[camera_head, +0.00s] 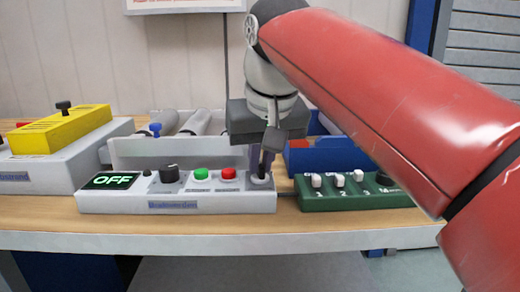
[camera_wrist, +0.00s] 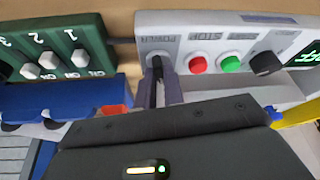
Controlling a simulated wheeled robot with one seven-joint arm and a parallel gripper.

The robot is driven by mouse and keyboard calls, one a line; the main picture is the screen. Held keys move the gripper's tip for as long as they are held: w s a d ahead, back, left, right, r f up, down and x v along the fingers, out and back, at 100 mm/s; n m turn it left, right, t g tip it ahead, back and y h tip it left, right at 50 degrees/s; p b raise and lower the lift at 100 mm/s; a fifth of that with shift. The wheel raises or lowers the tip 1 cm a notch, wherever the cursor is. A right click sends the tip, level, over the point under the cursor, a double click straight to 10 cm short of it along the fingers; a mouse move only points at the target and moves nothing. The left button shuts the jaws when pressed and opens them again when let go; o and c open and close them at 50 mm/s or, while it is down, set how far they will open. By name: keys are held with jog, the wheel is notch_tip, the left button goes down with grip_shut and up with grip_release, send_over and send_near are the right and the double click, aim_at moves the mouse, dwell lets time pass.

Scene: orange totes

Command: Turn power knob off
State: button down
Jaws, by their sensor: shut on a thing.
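The white control panel (camera_head: 110,203) lies on the wooden bench, with a green "OFF" display (camera_head: 110,181) at its left end. The power knob (camera_head: 260,180) is at the panel's right end, mostly hidden by my fingers. My gripper (camera_head: 265,163) points down there and is shut on the power knob. In the wrist view the fingers (camera_wrist: 158,82) stand on both sides of the dark knob (camera_wrist: 156,62). Which way the knob is turned is hard to tell.
A red button (camera_head: 228,173), a green button (camera_head: 201,174) and a black dial (camera_head: 169,173) sit left of the power knob. A green switch box (camera_head: 340,202) stands close on the right. Behind are a grey tray (camera_head: 140,155) and a blue bin (camera_head: 325,157).

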jog(key=n+p, duration=0.1)
jog(key=n, duration=0.1)
jog(key=n+y+p, duration=0.1)
jog(key=n, duration=0.1)
jog(key=shift+d+r+g, duration=0.15)
jog(key=shift+g, duration=0.25)
jog(key=shift+w+n+y+p, duration=0.1)
jog(key=shift+n+y+p, duration=0.4)
jog(key=shift+n, duration=0.5)
jog(key=c, duration=1.5)
grip_release()
jog(key=v, duration=0.7)
jog(key=shift+r, duration=0.25)
jog(key=shift+d, duration=0.15)
